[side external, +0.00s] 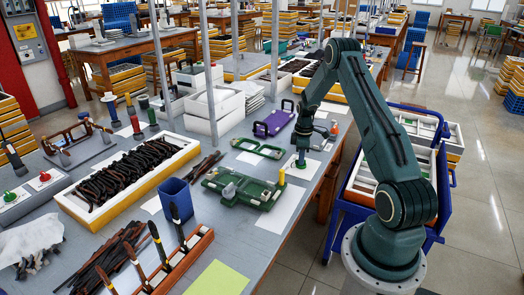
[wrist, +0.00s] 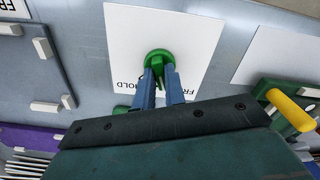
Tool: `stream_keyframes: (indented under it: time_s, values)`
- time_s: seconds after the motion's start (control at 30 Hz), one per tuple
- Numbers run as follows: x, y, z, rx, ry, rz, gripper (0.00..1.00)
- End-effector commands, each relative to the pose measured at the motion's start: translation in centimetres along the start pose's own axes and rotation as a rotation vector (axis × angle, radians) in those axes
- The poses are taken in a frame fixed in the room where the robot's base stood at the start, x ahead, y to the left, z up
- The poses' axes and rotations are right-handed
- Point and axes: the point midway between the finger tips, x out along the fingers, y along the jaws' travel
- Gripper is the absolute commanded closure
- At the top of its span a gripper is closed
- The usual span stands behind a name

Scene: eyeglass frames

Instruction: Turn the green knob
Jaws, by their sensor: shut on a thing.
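The green knob (wrist: 157,54) has a round base and a raised grip bar. It sits on a white printed sheet (wrist: 195,35) on the grey table. My gripper (wrist: 159,74) has its two blue fingers on either side of the bar, shut on it. In the side external view my gripper (side external: 301,157) points down at the table's right side, with the green knob (side external: 295,166) small and partly hidden below it. The lower part of the printed text is covered by my fingers and the knob.
A green fixture (side external: 240,188) with a yellow handle (side external: 281,178) stands close by, in front of the knob. A flat green frame (side external: 259,148) and a purple fixture (side external: 274,122) lie to the left and behind. A tray of dark frames (side external: 130,172) and a blue cup (side external: 176,199) are farther left.

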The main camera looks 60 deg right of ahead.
Motion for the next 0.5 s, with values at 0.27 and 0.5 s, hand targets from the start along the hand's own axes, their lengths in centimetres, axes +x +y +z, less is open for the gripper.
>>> stream_keyframes:
  time_s: [0.27,0.5]
  values:
    - [-0.04,0.05,0.0,0.261,0.0,0.0,1.0]
    - [-0.04,0.09,0.02,0.489,0.0,0.0,1.0]
